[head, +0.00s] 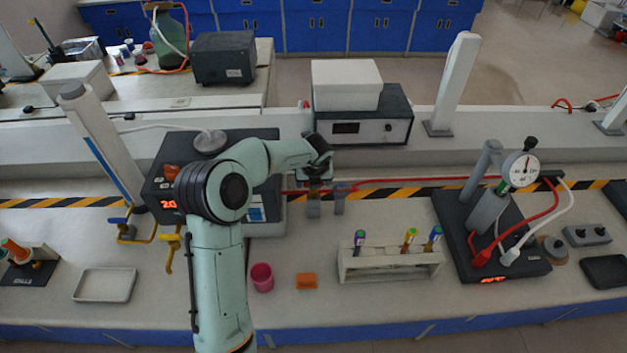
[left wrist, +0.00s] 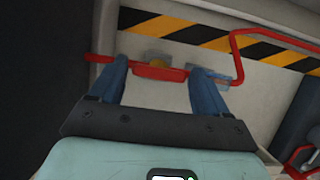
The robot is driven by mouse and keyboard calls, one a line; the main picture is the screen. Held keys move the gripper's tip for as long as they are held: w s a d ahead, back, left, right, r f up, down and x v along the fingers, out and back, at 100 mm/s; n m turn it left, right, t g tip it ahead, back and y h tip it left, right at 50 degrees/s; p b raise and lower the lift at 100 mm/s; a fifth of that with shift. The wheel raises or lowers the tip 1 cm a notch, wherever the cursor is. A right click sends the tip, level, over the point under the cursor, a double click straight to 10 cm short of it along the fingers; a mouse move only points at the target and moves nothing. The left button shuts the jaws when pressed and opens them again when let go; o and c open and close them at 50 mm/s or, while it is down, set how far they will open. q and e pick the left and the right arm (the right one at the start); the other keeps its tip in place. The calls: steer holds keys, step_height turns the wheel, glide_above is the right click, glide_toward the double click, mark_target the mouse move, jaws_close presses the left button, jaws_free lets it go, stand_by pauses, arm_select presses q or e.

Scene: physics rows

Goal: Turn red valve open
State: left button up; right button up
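The red valve handle (left wrist: 172,74) is a short red bar in front of a small yellowish part in the left wrist view. It lies in line with a red pipe (left wrist: 238,62), which also runs right along the bench in the head view (head: 420,181). My left gripper (left wrist: 160,92) is open, with one blue finger toward each end of the handle; I cannot tell whether they touch it. In the head view my left gripper (head: 318,182) is over the pipe and hides most of the valve. My right gripper is not in view.
A dark device with a red display (head: 167,203) stands left of the valve, partly behind my arm. A test tube rack (head: 390,268), a pink cup (head: 262,277) and an orange block (head: 306,281) are in front. A gauge stand (head: 510,262) is at right.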

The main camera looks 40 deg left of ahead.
arm_select(q)
steer(key=shift+o, duration=0.6)
steer(key=v, duration=1.3)
steer(key=shift+r, duration=0.2)
